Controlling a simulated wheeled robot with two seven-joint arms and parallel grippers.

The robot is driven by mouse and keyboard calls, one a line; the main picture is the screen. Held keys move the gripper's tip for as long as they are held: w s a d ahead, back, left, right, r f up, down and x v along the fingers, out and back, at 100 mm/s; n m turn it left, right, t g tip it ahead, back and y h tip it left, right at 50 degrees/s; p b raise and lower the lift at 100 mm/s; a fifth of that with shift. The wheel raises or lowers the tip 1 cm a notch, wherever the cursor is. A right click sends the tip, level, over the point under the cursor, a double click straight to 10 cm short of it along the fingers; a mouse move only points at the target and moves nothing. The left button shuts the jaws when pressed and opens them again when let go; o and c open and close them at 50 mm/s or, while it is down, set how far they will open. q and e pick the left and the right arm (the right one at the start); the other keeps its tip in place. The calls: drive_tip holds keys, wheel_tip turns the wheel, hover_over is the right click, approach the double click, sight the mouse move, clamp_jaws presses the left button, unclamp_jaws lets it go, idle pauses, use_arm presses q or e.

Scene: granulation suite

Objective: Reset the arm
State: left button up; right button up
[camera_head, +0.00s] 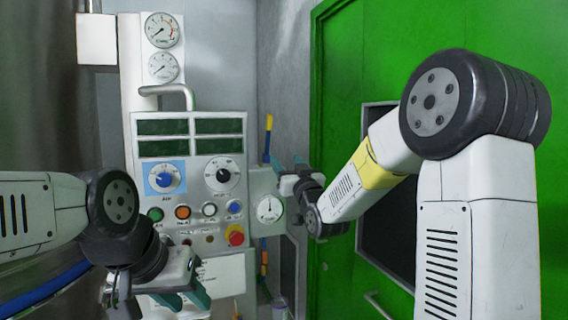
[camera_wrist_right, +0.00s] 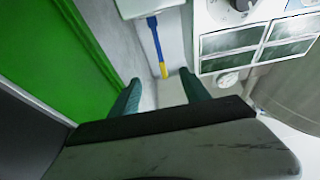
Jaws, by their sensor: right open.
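My right arm (camera_head: 461,240) reaches in from the right, bent at the elbow. My left arm (camera_head: 40,211) comes in from the left. Its gripper (camera_head: 184,297) is low, in front of the panel's lower part, with teal fingertips showing. The gap between the left fingers is unclear, and I see no object held there.
The panel carries dials, coloured buttons and a red emergency knob (camera_head: 235,235). Two gauges (camera_head: 162,50) and a grey handle (camera_head: 172,92) are above it. A green door (camera_head: 360,60) with a dark window stands behind my right arm. A blue and yellow rod (camera_wrist_right: 158,48) hangs near the wall.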

drive_tip(key=shift+d, duration=0.1)
drive_tip(key=s+d+f+m+g+h, duration=0.1)
drive_tip(key=s+d+f+g, duration=0.2)
drive_tip(key=s, duration=0.8)
drive_tip(key=s+d+f+m+g+h, duration=0.1)
drive_tip(key=s+d+f+g+h, duration=0.1)
drive_tip(key=s+f+g, duration=0.5)
drive_tip(key=s+d+f+m+g+h, duration=0.1)
drive_tip(key=s+d+f+g, duration=0.3)
drive_tip(key=s, duration=1.2)
wheel_tip(320, 180, down, 3)
drive_tip(key=shift+s+d+f+g+h, duration=0.1)
drive_tip(key=shift+s+d+g+h, duration=0.25)
drive_tip(key=shift+d+g, duration=0.1)
